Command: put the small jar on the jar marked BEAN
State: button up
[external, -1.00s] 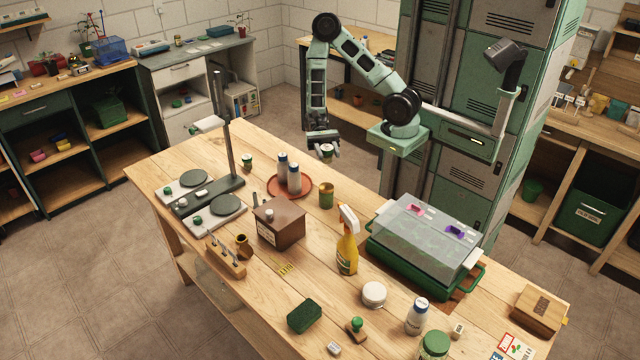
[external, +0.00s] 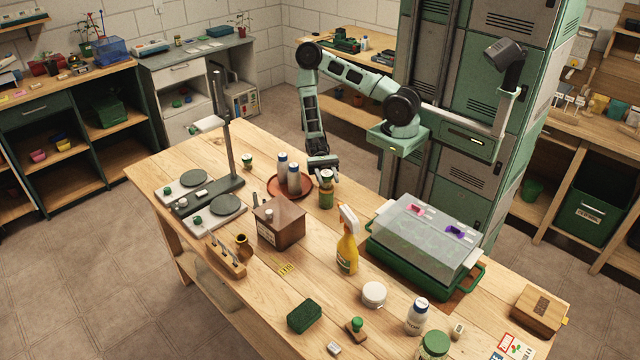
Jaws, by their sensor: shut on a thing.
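My gripper (external: 324,171) is shut on the small jar (external: 326,176), a little greenish jar partly covered by the fingers. A larger brownish-green jar (external: 326,198) stands upright on the wooden table directly below it. The small jar looks upright and lined up over the larger jar's top. I cannot tell whether the two touch or a thin gap is left. No BEAN marking is readable at this size, so I cannot confirm the lower jar's name.
A round red tray (external: 305,191) with two white bottles (external: 288,175) stands just left of the jars. A brown box (external: 279,224), a yellow spray bottle (external: 347,245) and a clear-lidded green tray (external: 425,235) stand nearer the camera. Bare table lies around the jar's front.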

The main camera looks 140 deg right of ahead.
jog(key=o, duration=1.1)
jog(key=shift+f, duration=0.1)
jog(key=shift+r, duration=0.2)
jog(key=b+v, duration=0.2)
jog(key=v, duration=1)
